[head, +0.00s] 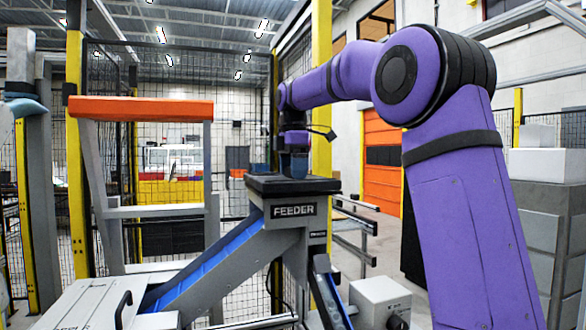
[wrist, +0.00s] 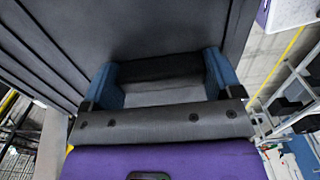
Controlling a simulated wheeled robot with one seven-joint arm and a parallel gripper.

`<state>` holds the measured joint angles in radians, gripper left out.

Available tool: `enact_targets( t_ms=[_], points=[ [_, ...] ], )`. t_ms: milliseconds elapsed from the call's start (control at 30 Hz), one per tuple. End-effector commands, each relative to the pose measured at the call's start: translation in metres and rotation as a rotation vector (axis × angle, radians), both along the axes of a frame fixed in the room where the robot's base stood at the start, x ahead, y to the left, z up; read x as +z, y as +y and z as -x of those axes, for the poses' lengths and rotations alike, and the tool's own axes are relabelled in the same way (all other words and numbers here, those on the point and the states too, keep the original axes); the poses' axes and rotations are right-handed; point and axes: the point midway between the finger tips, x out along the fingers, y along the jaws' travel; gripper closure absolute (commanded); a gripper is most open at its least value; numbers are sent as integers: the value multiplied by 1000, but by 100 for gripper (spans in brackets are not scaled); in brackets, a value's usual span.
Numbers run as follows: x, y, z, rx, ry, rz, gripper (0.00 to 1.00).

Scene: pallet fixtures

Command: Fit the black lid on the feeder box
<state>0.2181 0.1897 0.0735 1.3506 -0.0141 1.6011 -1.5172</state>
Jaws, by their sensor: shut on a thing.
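The feeder box (head: 293,210) stands in the middle of the head view, with a "FEEDER" label on its front. The black lid (head: 318,185) is a dark flat slab lying level at the top of the box. I cannot tell whether it is fully seated or slightly above the rim. My gripper (head: 293,170) points down over the lid's middle. In the wrist view the blue fingers of my gripper (wrist: 163,68) are on both ends of a dark handle on the lid (wrist: 190,25). The lid's ribbed dark surface fills the upper left there.
A blue chute (head: 215,258) slopes down left from the feeder. An orange-topped frame (head: 140,108) stands to the left, before a mesh fence. A grey box (head: 380,296) sits low at right. A light cover with a black handle (head: 122,309) is at lower left.

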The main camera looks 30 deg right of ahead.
Motion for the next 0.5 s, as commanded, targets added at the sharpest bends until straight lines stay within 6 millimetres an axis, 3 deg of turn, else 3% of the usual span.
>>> enact_targets(
  t_ms=[267, 300, 333, 500],
  points=[
    [-4, 0, 0, 0, -1, 0, 57],
    [-4, 0, 0, 0, -1, 0, 6],
    [-4, 0, 0, 0, -1, 0, 0],
    [-5, 0, 0, 0, 2, 0, 0]
  ],
)
